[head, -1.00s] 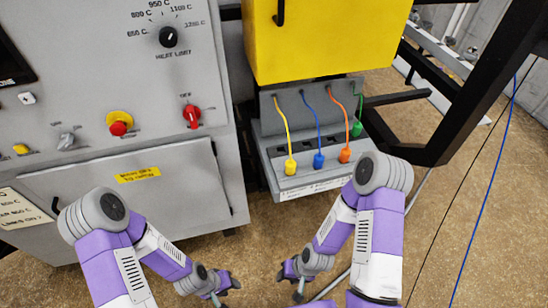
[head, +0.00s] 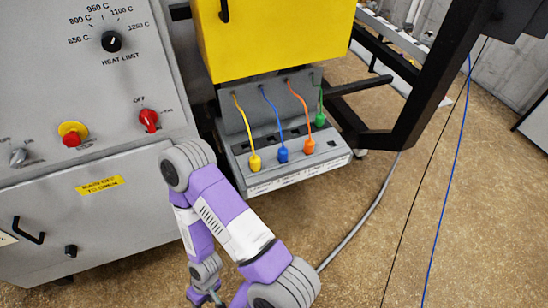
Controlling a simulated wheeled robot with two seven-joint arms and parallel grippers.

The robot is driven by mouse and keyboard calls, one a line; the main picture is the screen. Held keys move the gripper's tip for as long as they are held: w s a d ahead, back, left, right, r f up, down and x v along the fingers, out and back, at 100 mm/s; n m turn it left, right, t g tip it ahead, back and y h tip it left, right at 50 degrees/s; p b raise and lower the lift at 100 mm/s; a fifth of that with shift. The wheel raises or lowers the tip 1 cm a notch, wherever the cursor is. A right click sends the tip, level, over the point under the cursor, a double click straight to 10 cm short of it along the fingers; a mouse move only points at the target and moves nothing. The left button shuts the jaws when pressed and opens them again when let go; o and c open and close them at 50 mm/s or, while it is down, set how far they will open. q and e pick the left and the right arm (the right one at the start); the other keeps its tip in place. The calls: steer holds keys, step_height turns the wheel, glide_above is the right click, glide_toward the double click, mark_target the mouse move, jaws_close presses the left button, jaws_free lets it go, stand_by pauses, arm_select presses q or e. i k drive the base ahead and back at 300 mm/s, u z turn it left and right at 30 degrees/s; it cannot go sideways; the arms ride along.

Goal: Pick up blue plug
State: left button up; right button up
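The blue plug (head: 283,154) stands on the front ledge of the grey socket box (head: 238,150), with its blue cable running up to the box's back panel. It sits between the yellow plug (head: 255,163) and the orange plug (head: 309,146). My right gripper (head: 205,298) is at the bottom edge, partly cut off, well below and left of the blue plug and apart from it. Whether its fingers are open or shut is unclear. My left gripper is out of view.
A green plug (head: 320,119) is set farther back on the box. A yellow cabinet (head: 275,40) overhangs the box. The grey control cabinet (head: 60,190) stands left. A black frame (head: 425,95) is at right.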

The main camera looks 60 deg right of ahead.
mark_target(283, 152)
steer(key=k, duration=0.55)
steer(key=z, duration=0.8)
